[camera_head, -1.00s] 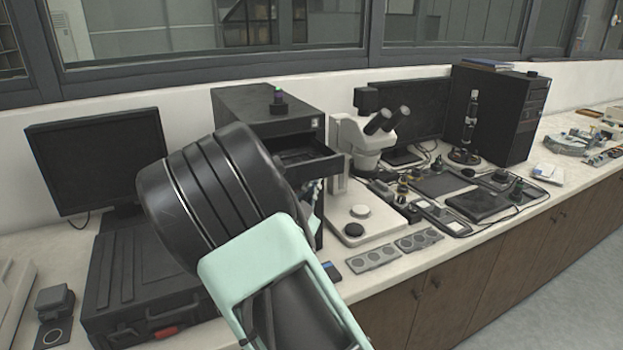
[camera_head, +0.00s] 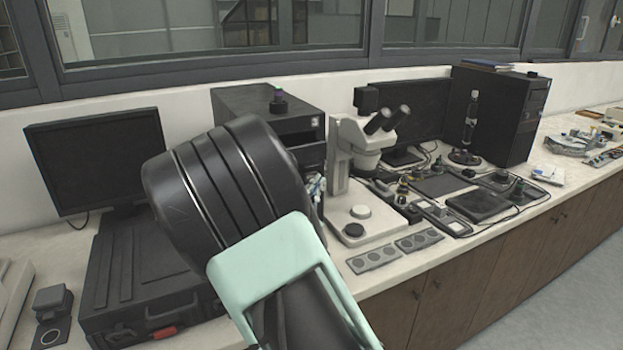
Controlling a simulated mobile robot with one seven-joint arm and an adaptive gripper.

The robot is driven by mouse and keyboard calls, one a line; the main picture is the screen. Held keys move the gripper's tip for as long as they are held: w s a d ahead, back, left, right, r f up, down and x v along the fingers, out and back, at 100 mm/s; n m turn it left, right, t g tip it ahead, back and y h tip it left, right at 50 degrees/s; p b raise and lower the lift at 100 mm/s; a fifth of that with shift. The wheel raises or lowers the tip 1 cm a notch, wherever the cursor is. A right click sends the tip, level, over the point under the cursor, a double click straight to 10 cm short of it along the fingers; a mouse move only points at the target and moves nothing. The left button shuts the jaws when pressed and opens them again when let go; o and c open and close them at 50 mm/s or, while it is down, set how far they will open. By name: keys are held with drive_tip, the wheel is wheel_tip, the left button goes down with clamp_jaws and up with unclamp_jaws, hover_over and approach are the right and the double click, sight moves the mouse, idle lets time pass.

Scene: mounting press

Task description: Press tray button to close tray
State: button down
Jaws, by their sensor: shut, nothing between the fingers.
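The black box-shaped unit (camera_head: 236,99) stands against the wall, left of the microscope. Its front shows partly, right of my arm, with a small pale square (camera_head: 316,121) near its upper right corner. The tray no longer sticks out of the front; the upper front looks flush as far as I can see it. I cannot make out the tray button. My black and mint-green arm covers the lower left of the unit. My gripper is hidden behind my arm. A small pale-blue and white bit (camera_head: 317,186) shows at the arm's right edge; I cannot tell what it is.
A white microscope (camera_head: 345,140) stands close on the right, with grey round-holed strips (camera_head: 374,258) before it. A monitor (camera_head: 98,157) and a black case (camera_head: 130,265) are on the left. Bench space around the unit is tight.

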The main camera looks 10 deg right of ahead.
drive_tip(key=shift+s+d+b, duration=0.15)
drive_tip(key=shift+s+d, duration=0.1)
drive_tip(key=shift+s, duration=0.55)
drive_tip(key=shift+s+d+b, duration=0.2)
drive_tip(key=shift+s+d, duration=0.05)
drive_tip(key=shift+s, duration=0.55)
drive_tip(key=shift+s+d+b, duration=0.15)
drive_tip(key=shift+s+d, duration=0.1)
drive_tip(key=shift+s, duration=0.55)
